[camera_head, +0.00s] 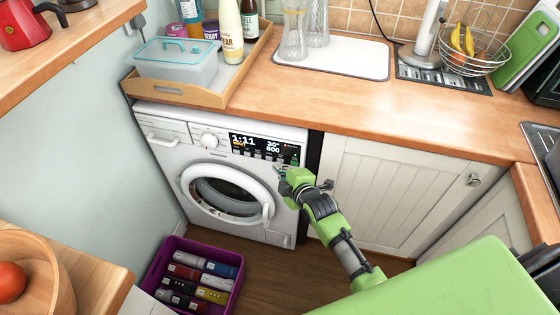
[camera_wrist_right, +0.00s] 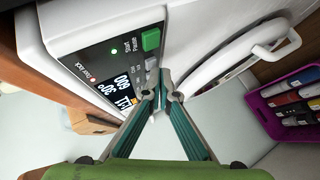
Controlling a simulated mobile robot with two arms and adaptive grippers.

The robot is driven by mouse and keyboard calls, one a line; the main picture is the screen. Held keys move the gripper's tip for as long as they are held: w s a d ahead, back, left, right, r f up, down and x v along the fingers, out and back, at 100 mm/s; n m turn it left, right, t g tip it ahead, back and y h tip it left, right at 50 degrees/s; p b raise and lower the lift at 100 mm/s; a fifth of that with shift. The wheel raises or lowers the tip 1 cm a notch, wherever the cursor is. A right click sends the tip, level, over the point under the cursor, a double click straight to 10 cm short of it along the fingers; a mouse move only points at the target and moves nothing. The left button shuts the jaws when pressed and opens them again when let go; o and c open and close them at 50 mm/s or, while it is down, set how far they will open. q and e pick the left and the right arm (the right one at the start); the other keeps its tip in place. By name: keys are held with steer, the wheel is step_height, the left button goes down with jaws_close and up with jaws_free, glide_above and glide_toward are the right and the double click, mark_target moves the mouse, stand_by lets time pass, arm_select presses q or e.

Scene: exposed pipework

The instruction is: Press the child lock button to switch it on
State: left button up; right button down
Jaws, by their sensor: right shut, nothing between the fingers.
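A row of small buttons (camera_head: 258,155) runs below the display; I cannot read which one is the child lock. In the right wrist view the panel (camera_wrist_right: 105,68) shows sideways, with a green start/pause button (camera_wrist_right: 151,39) and a small grey button (camera_wrist_right: 151,63). My right gripper (camera_head: 281,171) is shut and empty. Its tips (camera_wrist_right: 165,88) are close to the panel's button edge; contact is unclear. My left gripper is out of view.
The round door (camera_head: 226,193) sits below the panel. A purple crate (camera_head: 155,268) of bottles stands on the floor at left. The worktop (camera_head: 300,95) overhangs the machine, with a wooden tray (camera_head: 215,98) on it. A white cupboard (camera_head: 390,195) stands to the right.

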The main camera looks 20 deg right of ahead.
steer(key=shift+w+d, duration=0.2)
steer(key=shift+w, duration=0.1)
stand_by(0.9)
steer(key=shift+s, duration=0.1)
steer(key=shift+s+a+p, duration=0.45)
steer(key=shift+s+p, duration=0.1)
steer(key=shift+s, duration=0.05)
steer(key=s+a+p, duration=0.1)
steer(key=s, duration=0.1)
steer(key=s+a+p, duration=0.1)
steer(key=s, duration=0.1)
steer(key=shift+a, duration=0.4)
